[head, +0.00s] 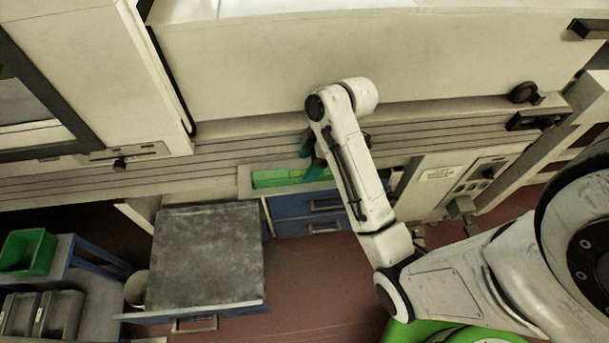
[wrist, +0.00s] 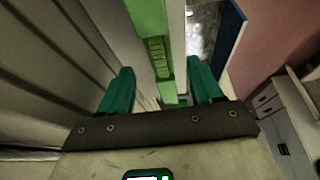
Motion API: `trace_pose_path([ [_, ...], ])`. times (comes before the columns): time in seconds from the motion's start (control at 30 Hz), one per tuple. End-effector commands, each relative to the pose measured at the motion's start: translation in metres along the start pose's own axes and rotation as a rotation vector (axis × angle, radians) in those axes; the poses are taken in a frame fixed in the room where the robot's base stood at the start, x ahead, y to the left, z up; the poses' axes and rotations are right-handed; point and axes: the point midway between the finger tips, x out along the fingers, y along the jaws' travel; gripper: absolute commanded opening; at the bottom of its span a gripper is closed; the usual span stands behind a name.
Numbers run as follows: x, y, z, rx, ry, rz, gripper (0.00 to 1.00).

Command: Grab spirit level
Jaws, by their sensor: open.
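A long bright green spirit level (head: 277,178) lies in a shallow pale recess on top of the blue drawer unit in the head view. In the wrist view the spirit level (wrist: 149,20) runs from the top edge down between my fingers, with a ribbed yellow-green section partway along it. My gripper (wrist: 160,68) is open, with one teal finger on each side of the level. No contact between fingers and level shows. In the head view my gripper (head: 314,162) is at the level's right end, partly hidden by my arm.
The blue drawers (head: 305,212) are under the level. A grey-topped table (head: 205,260) stands to the left, beyond it a green bin (head: 27,252). A large pale machine wall (head: 250,60) rises behind. A control panel (head: 475,180) is to the right.

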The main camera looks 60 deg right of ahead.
Motion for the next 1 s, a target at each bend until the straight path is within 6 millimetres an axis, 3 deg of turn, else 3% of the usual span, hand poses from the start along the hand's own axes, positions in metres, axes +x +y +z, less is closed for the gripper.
trace_pose_path([
  [0.23, 0.033, -0.002, 0.004, 0.0, -0.001, -0.003, 0.65],
  [0.53, 0.039, -0.002, 0.004, 0.0, -0.001, 0.0, 0.65],
  [1.0, 0.038, -0.002, 0.004, 0.0, -0.001, 0.0, 0.21],
])
